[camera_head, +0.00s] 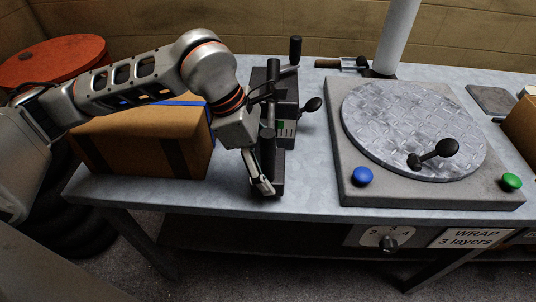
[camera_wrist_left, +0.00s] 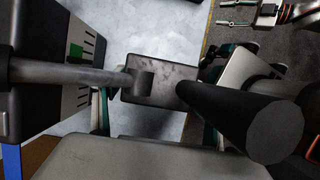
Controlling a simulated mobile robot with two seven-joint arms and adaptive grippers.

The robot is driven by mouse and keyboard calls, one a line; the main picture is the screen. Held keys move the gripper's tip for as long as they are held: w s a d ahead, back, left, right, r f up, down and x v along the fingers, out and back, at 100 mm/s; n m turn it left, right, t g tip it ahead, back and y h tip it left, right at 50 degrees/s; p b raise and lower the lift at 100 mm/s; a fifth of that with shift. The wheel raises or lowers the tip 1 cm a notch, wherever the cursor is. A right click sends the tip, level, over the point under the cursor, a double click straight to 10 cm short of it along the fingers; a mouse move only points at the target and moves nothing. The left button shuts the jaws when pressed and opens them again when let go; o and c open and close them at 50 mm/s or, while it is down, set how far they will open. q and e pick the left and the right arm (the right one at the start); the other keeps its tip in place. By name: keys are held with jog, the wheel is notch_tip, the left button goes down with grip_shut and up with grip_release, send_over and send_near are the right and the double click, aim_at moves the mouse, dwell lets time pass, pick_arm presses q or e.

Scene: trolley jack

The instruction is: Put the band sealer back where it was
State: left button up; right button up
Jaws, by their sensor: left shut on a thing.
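The band sealer (camera_head: 287,108) is a dark grey machine with vent slots, a green mark and black knobs and handles. It is on the left part of the bench, just right of the cardboard box. My left gripper (camera_head: 262,184) is at its front end, pointing down and shut on it. The left wrist view shows the sealer's vented body (camera_wrist_left: 62,62) at left, a grey rod and a dark block between my left fingers (camera_wrist_left: 155,88). A black cylindrical grip (camera_wrist_left: 245,122) is close on the right. The exact contact is partly hidden.
A strapped cardboard box (camera_head: 140,140) sits on the bench (camera_head: 310,185) left of the sealer, under my left arm. A grey turntable (camera_head: 415,130) with blue and green knobs fills the right. A tool (camera_head: 342,64) lies behind. A narrow bench strip right of the sealer is clear.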

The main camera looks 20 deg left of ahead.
aim_at(269, 151)
pick_arm(q)
jog(key=shift+w+r, duration=0.1)
jog(key=shift+r, duration=0.2)
pick_arm(e)
jog(key=shift+w+r, duration=0.2)
jog(key=shift+r, duration=0.05)
pick_arm(q)
jog(key=shift+f, duration=0.55)
jog(key=shift+f, duration=0.2)
jog(key=o, duration=2.1)
jog(key=shift+f, duration=0.15)
pick_arm(e)
jog(key=shift+r, duration=0.1)
pick_arm(q)
jog(key=shift+r, duration=0.6)
jog(key=shift+p+v, duration=0.85)
jog(key=shift+v, duration=5.3)
pick_arm(e)
jog(key=shift+s+a+r, duration=0.1)
jog(key=shift+r, duration=0.25)
